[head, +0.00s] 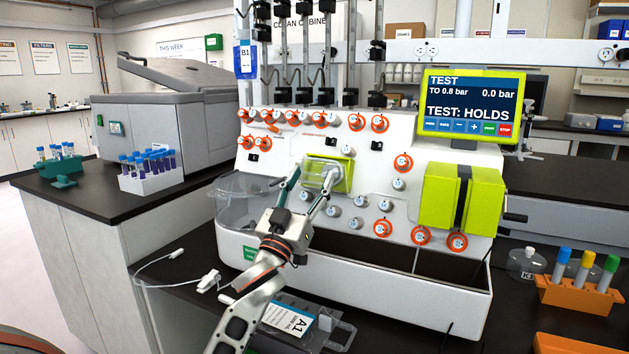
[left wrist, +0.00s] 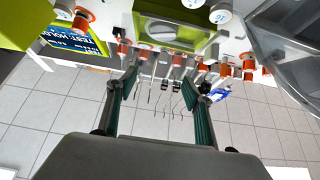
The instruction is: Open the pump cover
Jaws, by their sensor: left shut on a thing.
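The pump cover (head: 343,178) is a clear pane in a yellow-green frame on the white sloped panel of the cell processor. In the left wrist view the yellow-green pump cover (left wrist: 211,48) is at the top, with a pale round part behind it. My right gripper is in neither view.
Orange-ringed valves (head: 383,228) and white knobs surround the cover. A larger yellow-green block (head: 482,200) is on the panel's right, below the screen (head: 472,103). A clear bowl (head: 240,199) stands at the left. A bag labelled A1 (head: 285,318) lies in front.

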